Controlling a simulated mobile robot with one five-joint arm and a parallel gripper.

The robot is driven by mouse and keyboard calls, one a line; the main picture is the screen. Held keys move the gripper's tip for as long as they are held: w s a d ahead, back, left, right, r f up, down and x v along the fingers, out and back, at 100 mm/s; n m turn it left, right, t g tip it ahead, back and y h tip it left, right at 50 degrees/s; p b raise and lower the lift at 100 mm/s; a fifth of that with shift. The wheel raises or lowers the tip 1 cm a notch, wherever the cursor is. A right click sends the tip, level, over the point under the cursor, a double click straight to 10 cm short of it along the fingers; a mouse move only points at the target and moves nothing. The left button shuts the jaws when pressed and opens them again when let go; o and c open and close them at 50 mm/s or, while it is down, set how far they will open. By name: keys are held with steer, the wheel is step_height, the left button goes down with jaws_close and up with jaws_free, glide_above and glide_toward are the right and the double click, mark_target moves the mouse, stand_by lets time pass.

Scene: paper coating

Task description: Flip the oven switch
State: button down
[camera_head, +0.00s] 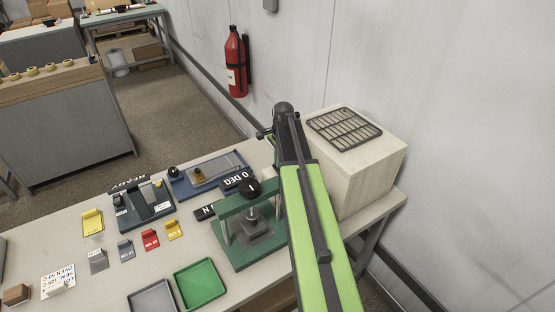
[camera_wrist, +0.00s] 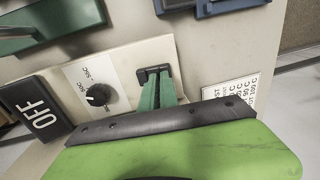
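The oven is a cream box (camera_head: 365,180) with a dark grille on top, standing at the table's right end in the head view. In the wrist view, a cream front panel (camera_wrist: 125,60) carries a black knob (camera_wrist: 98,95) on a white dial. The dark-framed switch (camera_wrist: 152,73) sits right of the dial. A black sign reading OFF (camera_wrist: 40,110) is at the left. The green fingers of my gripper (camera_wrist: 157,88) look close together and point at the switch, overlapping its lower part. I cannot tell whether they touch it. In the head view, my arm hides the fingers and switch.
A green press (camera_head: 250,232) stands close left of my arm. Blue (camera_head: 205,172) and dark (camera_head: 145,205) devices, several coloured tags and a green tray (camera_head: 200,283) fill the table. A printed label (camera_wrist: 232,92) is right of the switch. A red extinguisher (camera_head: 236,65) hangs on the wall.

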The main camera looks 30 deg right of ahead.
steer(key=shift+a, duration=0.1)
steer(key=shift+s+r+p, duration=0.1)
steer(key=shift+r+p, duration=0.4)
steer(key=shift+p, duration=0.05)
step_height(320, 180, up, 13)
steer(key=s+p, duration=0.2)
steer(key=p, duration=1)
steer(key=shift+s+f+p, duration=0.15)
steer(key=shift+s+p, duration=0.15)
steer(key=shift+s, duration=0.1)
steer(key=shift+a, duration=0.1)
